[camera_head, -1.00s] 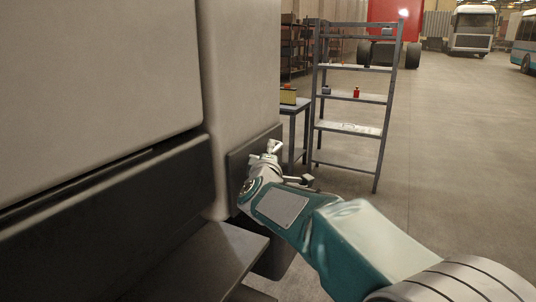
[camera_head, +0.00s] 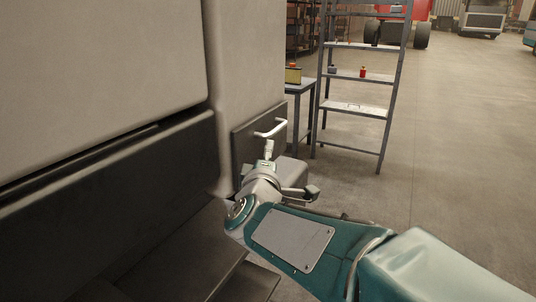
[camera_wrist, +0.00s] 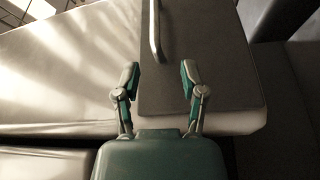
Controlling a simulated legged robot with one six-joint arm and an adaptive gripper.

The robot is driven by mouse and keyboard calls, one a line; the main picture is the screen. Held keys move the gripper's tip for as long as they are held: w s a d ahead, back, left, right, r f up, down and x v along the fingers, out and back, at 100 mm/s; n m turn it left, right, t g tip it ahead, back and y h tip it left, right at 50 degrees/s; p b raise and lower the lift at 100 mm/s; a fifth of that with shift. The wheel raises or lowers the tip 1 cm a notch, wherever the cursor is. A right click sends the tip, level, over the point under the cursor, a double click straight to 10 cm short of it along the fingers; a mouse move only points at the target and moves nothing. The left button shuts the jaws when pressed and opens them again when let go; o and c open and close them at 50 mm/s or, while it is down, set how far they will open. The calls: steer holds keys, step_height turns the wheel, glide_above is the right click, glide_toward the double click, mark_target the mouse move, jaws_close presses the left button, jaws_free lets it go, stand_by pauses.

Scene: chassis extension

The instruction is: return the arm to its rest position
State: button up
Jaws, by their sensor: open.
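My gripper (camera_wrist: 160,82) is open and empty in the wrist view, its two fingers apart in front of a dark panel (camera_wrist: 215,60). A pale bar handle (camera_wrist: 154,30) on that panel lies beyond the fingertips, apart from them. In the head view, my gripper (camera_head: 268,150) shows just below the handle (camera_head: 271,127) on the dark panel (camera_head: 243,148); there the gap between them is hard to judge. My teal arm reaches in from the lower right, bent at the elbow.
A large pale vehicle body (camera_head: 100,60) with a dark lower skirt (camera_head: 110,190) fills the left. A grey metal shelf (camera_head: 355,108) and a small table (camera_head: 298,90) stand beyond. The floor (camera_head: 460,150) to the right is open.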

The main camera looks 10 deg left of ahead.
steer(key=s+d+f+m+g, duration=0.4)
steer(key=s+d+f+m, duration=0.1)
steer(key=s+d, duration=0.3)
steer(key=s+d+f+m+g, duration=0.4)
steer(key=s+d+f+m, duration=0.1)
steer(key=s+d, duration=0.3)
steer(key=s+d+f+m+g, duration=0.5)
steer(key=s+d, duration=0.3)
steer(key=s, duration=0.2)
steer(key=shift+s+m+h, duration=0.2)
steer(key=shift+m+h, duration=0.1)
steer(key=shift+m, duration=0.6)
steer(key=shift+a+r, duration=0.1)
steer(key=shift+a, duration=0.05)
